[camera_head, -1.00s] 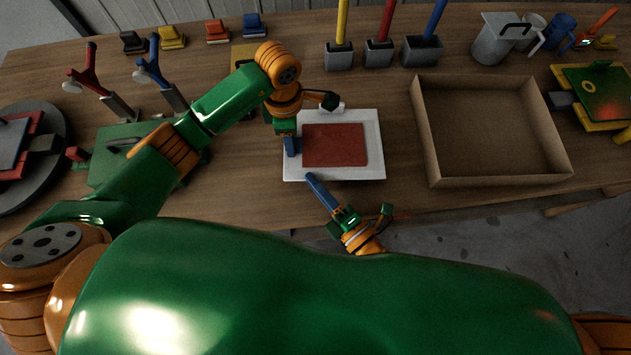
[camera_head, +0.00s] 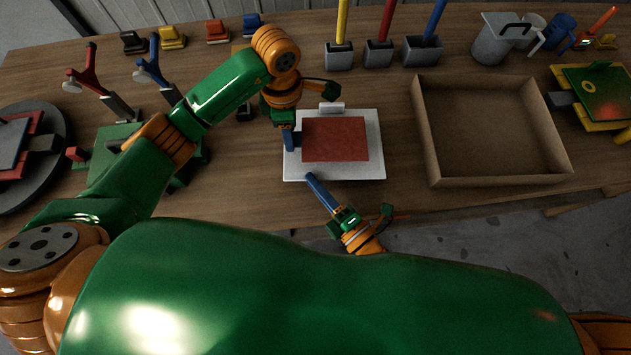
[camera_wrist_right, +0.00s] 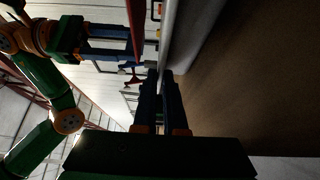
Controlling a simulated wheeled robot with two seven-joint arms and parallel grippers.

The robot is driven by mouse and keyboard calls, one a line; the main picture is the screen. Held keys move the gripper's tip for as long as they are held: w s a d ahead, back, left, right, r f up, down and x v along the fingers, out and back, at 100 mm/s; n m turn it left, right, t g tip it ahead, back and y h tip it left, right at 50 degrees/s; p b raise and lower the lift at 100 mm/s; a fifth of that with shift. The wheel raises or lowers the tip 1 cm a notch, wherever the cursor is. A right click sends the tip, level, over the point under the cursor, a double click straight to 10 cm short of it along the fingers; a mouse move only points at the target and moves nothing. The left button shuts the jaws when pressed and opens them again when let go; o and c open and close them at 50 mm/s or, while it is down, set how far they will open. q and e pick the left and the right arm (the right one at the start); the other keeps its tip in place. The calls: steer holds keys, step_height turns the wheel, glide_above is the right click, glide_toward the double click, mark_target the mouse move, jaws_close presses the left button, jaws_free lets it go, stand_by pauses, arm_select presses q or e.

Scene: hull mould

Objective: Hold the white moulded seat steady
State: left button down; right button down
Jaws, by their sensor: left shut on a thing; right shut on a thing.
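The white moulded seat (camera_head: 376,150) is a flat, pale square piece on the wooden table, below the red slab (camera_head: 335,140). My left gripper (camera_head: 289,142) is shut on the red slab at its left side. In the right wrist view the red slab (camera_wrist_right: 136,28) shows edge-on, with a narrow gap between it and the pale seat (camera_wrist_right: 172,40). My right gripper (camera_head: 312,179) is shut on the seat's front edge near its left corner. Its blue fingers also show in the right wrist view (camera_wrist_right: 161,80); the exact contact is hard to see there.
An open cardboard box (camera_head: 560,155) stands right of the seat. Grey holders with yellow, red and blue handles (camera_head: 387,20) stand behind. A green block (camera_head: 110,145) and a round dark turntable (camera_head: 55,165) are at left. Table between seat and box is clear.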

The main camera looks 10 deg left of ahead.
arm_select(q)
steer(key=shift+r, duration=2.45)
arm_select(e)
steer(key=c, duration=1.2)
jaws_free()
steer(key=shift+c, duration=0.2)
steer(key=shift+r, duration=0.8)
steer(key=o, duration=1.2)
steer(key=shift+c, duration=0.2)
